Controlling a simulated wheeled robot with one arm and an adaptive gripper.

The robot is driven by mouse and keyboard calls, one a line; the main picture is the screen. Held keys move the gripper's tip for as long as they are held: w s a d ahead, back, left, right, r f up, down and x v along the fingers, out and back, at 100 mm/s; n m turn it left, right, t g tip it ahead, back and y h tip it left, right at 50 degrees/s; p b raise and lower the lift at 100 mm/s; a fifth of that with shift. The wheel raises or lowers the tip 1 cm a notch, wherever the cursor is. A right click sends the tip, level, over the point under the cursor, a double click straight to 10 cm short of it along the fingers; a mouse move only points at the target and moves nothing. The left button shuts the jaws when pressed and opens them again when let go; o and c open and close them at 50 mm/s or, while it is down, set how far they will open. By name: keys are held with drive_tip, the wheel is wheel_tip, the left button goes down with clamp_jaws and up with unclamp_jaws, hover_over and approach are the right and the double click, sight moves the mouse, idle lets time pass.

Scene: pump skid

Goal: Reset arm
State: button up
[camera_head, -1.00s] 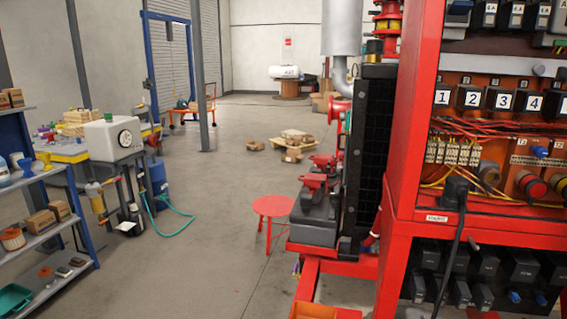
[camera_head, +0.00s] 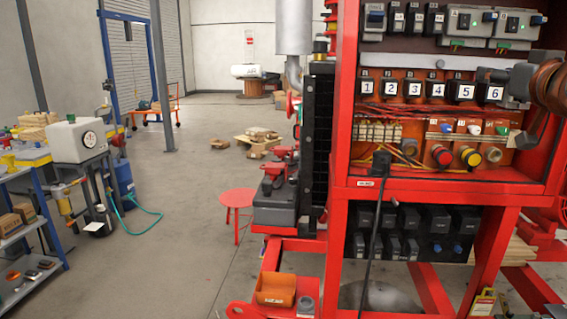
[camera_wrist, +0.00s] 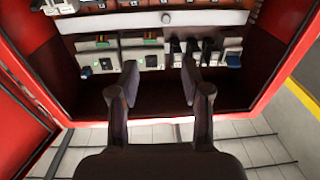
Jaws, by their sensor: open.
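My gripper (camera_wrist: 158,90) shows in the wrist view with its two dark fingers apart and nothing between them. Beyond the fingers is the inside of a red electrical cabinet (camera_wrist: 285,85) with a dark bare strip. White breaker modules (camera_wrist: 150,58) are ahead of the left finger, and black switches (camera_wrist: 192,52) are ahead of the right finger. I cannot tell whether the fingers touch anything. In the head view the red cabinet (camera_head: 343,110) stands right of centre, and I cannot make out my gripper there.
A black cable (camera_head: 375,225) hangs down the cabinet's front. An orange bin (camera_head: 276,289) sits on the red skid frame, near a red stool (camera_head: 237,199). A shelf (camera_head: 40,232) stands at the left. The grey floor (camera_head: 170,240) between is mostly clear.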

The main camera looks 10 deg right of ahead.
drive_tip(key=w+a+f+n+g+y+p, duration=0.2)
drive_tip(key=a+f, duration=0.2)
drive_tip(key=a, duration=0.3)
drive_tip(key=w+a+f+n+g+y+p, duration=0.1)
drive_tip(key=w+a+f+y, duration=0.1)
drive_tip(key=a+f, duration=0.45)
drive_tip(key=s+a+f+n+g+y+p, duration=0.1)
drive_tip(key=a+f+g, duration=0.25)
drive_tip(key=a, duration=0.25)
drive_tip(key=s+a+f+g+y+p, duration=0.1)
drive_tip(key=s+a+f+g+p, duration=0.1)
drive_tip(key=a+f, duration=0.35)
drive_tip(key=s+a+f+g+p, duration=0.1)
drive_tip(key=s+a+f+g, duration=0.1)
drive_tip(key=s+f, duration=0.3)
drive_tip(key=s+a+f+g+p, duration=0.2)
drive_tip(key=s+f+g, duration=0.3)
drive_tip(key=s, duration=0.7)
drive_tip(key=s+a+f+g+p, duration=0.2)
drive_tip(key=s+a+f+g, duration=0.2)
drive_tip(key=s+f, duration=0.3)
drive_tip(key=shift+s+f+m+h, duration=0.2)
drive_tip(key=shift+s+m+h, duration=0.1)
drive_tip(key=shift+s, duration=0.5)
drive_tip(key=shift+c, duration=0.2)
drive_tip(key=shift+c, duration=0.4)
